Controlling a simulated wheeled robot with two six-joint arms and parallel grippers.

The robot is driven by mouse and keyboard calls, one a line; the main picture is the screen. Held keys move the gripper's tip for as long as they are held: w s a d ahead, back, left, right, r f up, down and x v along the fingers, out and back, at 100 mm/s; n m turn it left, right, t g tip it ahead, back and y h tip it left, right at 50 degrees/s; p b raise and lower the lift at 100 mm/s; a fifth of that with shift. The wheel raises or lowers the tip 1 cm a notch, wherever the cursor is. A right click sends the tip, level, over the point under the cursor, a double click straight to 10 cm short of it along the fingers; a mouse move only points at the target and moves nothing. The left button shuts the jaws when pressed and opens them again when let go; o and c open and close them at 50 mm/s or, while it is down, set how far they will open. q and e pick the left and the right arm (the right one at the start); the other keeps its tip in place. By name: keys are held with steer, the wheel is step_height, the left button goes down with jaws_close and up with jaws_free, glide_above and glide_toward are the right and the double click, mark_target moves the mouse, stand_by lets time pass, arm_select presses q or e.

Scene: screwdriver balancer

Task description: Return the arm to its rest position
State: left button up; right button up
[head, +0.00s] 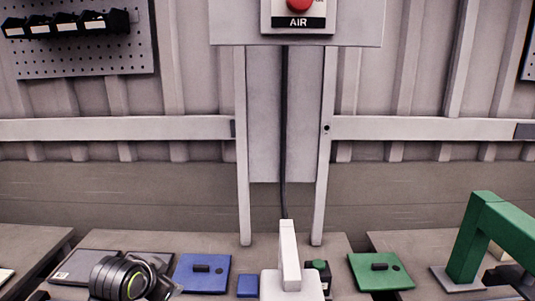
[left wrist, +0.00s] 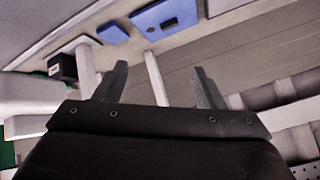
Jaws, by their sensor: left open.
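My left gripper shows in the left wrist view (left wrist: 157,88) with its two grey fingers wide apart and nothing held between them. Past the fingers are a blue plate (left wrist: 160,20) with a dark block on it, a small blue block (left wrist: 113,33) and a black box (left wrist: 62,68); the gripper is apart from all of them. In the head view my left arm (head: 125,278) shows only as a dark round joint with a green ring at the lower left; its fingers cannot be made out there. My right gripper is not in view.
A blue plate (head: 203,280) and small blue block (head: 248,286) lie on the middle bench, beside a white post (head: 289,258). A green plate (head: 370,280) and green arch (head: 472,235) are at right. A red AIR button (head: 299,5) is above.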

arm_select(q)
steer(key=s+a+f+n+g, duration=0.2)
steer(key=s+a+f+n, duration=0.15)
steer(key=s+f, duration=0.9)
steer(key=s+a+f+n+g+y, duration=0.1)
steer(key=s+a+f+n+g, duration=0.15)
steer(key=s, duration=0.85)
steer(key=s+a+f+n+g+y, duration=0.1)
steer(key=s+f, duration=0.3)
steer(key=s, duration=0.7)
step_height(320, 180, down, 31)
steer(key=a+b, duration=0.1)
steer(key=b, duration=0.6)
steer(key=s+f+g+b, duration=0.1)
steer(key=s+f+b, duration=0.2)
steer(key=s+f, duration=0.4)
steer(key=s+d+f+g+b, duration=0.1)
steer(key=s+f, duration=0.6)
steer(key=f, duration=0.7)
steer(key=shift+s+d+f+h+b, duration=0.15)
steer(key=shift+s+f+h+b, duration=0.2)
steer(key=shift+b, duration=0.55)
